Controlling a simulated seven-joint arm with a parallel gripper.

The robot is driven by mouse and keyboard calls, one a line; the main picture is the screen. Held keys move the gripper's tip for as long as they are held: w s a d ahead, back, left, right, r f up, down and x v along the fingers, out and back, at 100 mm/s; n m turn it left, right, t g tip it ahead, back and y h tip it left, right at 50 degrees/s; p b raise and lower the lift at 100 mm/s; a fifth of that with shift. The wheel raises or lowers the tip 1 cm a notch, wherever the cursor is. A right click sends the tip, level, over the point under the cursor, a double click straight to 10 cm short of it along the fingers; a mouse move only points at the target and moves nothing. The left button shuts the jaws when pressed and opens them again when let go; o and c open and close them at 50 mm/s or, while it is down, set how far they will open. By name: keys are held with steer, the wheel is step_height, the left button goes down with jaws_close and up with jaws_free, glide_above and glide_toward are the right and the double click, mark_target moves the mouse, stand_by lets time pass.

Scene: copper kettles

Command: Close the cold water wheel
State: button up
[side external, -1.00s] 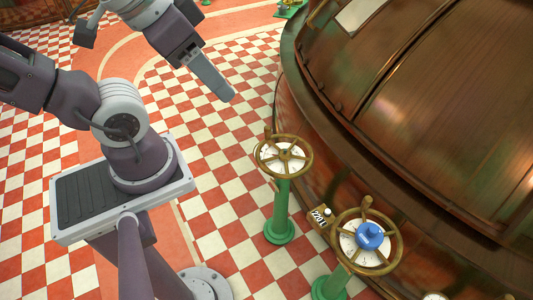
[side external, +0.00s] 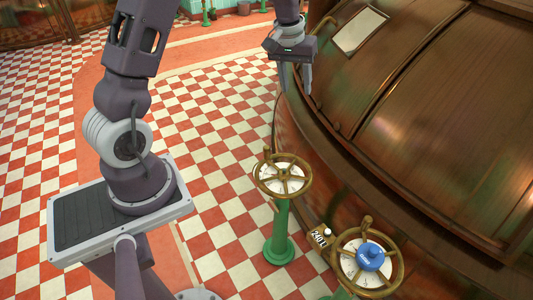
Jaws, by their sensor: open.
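A brass wheel with a blue hub (side external: 369,256) stands at the lower right in the side external view, over a white dial; the lettering on the hub is too small to read. Its upright handle knob is at the far side of the rim. My gripper (side external: 296,88) hangs fingers down at the top centre, in front of the copper kettle. Its two fingers are apart with nothing between them. It is well away from the blue-hubbed wheel and touches no wheel.
The large copper kettle (side external: 440,110) fills the right side. Checkered floor (side external: 215,130) is clear.

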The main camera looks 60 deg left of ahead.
steer(key=w+a+f+n+g, duration=0.1)
steer(key=a+f, duration=0.3)
steer(key=f, duration=0.4)
steer(key=w+a+f+n+g, duration=0.1)
steer(key=a+f+n, duration=0.1)
steer(key=a+f, duration=0.45)
steer(key=n, duration=0.1)
glide_toward(267, 147)
steer(key=f, duration=0.5)
steer(key=shift+w+a+f, duration=0.1)
steer(key=shift+w+f, duration=0.05)
steer(key=shift+w, duration=0.05)
step_height(267, 147, down, 7)
steer(key=shift+f, duration=0.15)
jaws_close()
